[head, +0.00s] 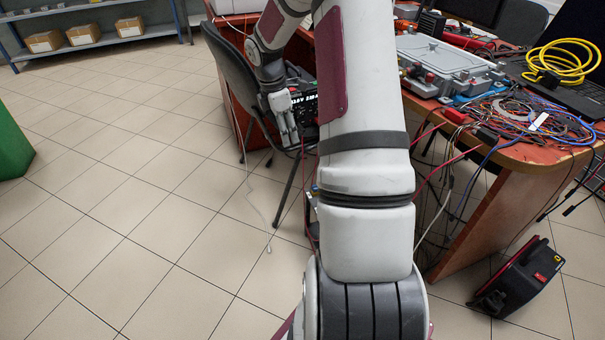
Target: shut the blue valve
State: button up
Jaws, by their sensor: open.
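My gripper (289,142) points down beside the black chair, left of the upper part of my arm. It is open, and I see nothing between its fingers. I cannot make out a blue valve in the head view; my own arm covers the middle of the picture and may hide it. A grey metal housing (447,62) with hose fittings on its left side lies on the table, right of my arm.
The orange-brown table (545,155) carries tangled cables (530,115), a yellow coil (562,60) and a laptop. A black chair (232,75) stands close to my gripper. A black-and-red case (518,280) lies at lower right.

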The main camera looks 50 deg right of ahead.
jog(key=s+d+f+n+t+y+p, duration=0.1)
jog(key=s+d+f+n+p, duration=0.15)
jog(key=d+f, duration=1.1)
jog(key=f+b, duration=0.1)
jog(key=f, duration=0.4)
jog(key=a+f+b, duration=0.1)
jog(key=f+b, duration=0.1)
jog(key=f, duration=0.3)
jog(key=a+f+b, duration=0.1)
jog(key=f+b, duration=0.1)
jog(key=f, duration=0.3)
jog(key=shift+s+f, duration=0.2)
grip_shut()
